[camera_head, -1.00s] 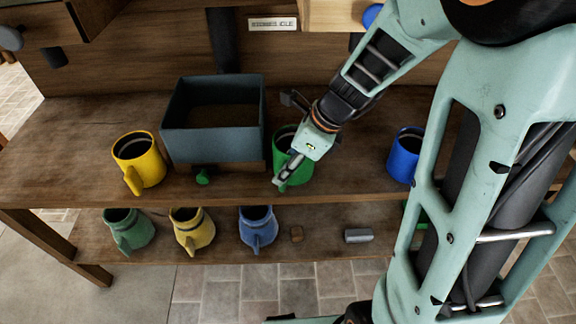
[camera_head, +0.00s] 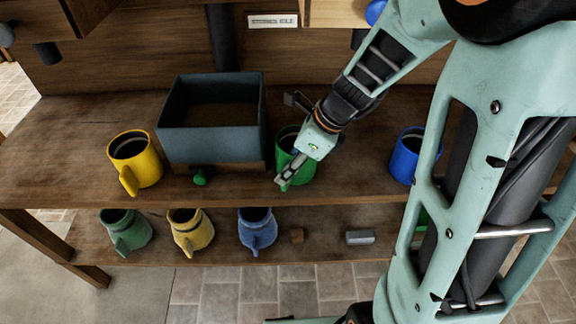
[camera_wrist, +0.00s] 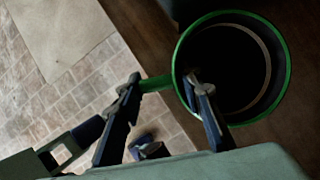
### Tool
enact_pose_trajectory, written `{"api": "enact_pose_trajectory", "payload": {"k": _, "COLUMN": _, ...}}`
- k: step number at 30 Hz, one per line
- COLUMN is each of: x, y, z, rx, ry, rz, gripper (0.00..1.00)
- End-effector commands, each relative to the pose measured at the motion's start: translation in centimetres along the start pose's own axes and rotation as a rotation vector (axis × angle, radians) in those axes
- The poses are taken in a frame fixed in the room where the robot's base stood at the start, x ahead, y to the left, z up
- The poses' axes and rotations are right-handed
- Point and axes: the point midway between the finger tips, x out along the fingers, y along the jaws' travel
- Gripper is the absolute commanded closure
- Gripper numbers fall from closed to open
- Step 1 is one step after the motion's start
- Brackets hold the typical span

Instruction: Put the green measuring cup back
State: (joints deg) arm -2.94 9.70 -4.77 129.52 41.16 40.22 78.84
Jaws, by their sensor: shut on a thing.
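The green measuring cup (camera_head: 305,170) is upright at the upper shelf's front, right of the grey bin, and partly hidden by my gripper (camera_head: 283,180). In the wrist view, the cup's round green rim (camera_wrist: 284,70) and its handle show from above. My gripper (camera_wrist: 162,82) is shut on the cup, with one finger inside the rim and the other outside near the handle. I cannot tell whether the cup's base touches the shelf. Another green cup (camera_head: 125,230) stands on the lower shelf at the left.
On the upper shelf (camera_head: 60,140) are a yellow mug (camera_head: 134,160), a grey bin (camera_head: 212,150), a small green knob-like object (camera_head: 200,180) and a blue mug (camera_head: 407,157). The lower shelf holds a yellow jug (camera_head: 190,232), a blue jug (camera_head: 257,230) and small blocks.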

Motion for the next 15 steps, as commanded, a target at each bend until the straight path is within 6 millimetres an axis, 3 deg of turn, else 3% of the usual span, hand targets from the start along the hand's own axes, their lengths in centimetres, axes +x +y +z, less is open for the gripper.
{"api": "enact_pose_trajectory", "payload": {"k": 2, "x": -0.01, "y": -0.01, "z": 0.02, "rx": 0.0, "ry": 0.0, "rz": 0.0, "gripper": 1.0}}
{"api": "enact_pose_trajectory", "payload": {"k": 3, "x": -0.01, "y": -0.01, "z": 0.02, "rx": 0.0, "ry": 0.0, "rz": 0.0, "gripper": 0.63}}
{"api": "enact_pose_trajectory", "payload": {"k": 6, "x": -0.01, "y": -0.01, "z": 0.02, "rx": 0.0, "ry": 0.0, "rz": 0.0, "gripper": 0.52}}
{"api": "enact_pose_trajectory", "payload": {"k": 8, "x": -0.01, "y": -0.01, "z": 0.02, "rx": 0.0, "ry": 0.0, "rz": 0.0, "gripper": 0.46}}
{"api": "enact_pose_trajectory", "payload": {"k": 15, "x": 0.01, "y": 0.02, "z": -0.01, "rx": 0.0, "ry": 0.0, "rz": 0.0, "gripper": 0.46}}
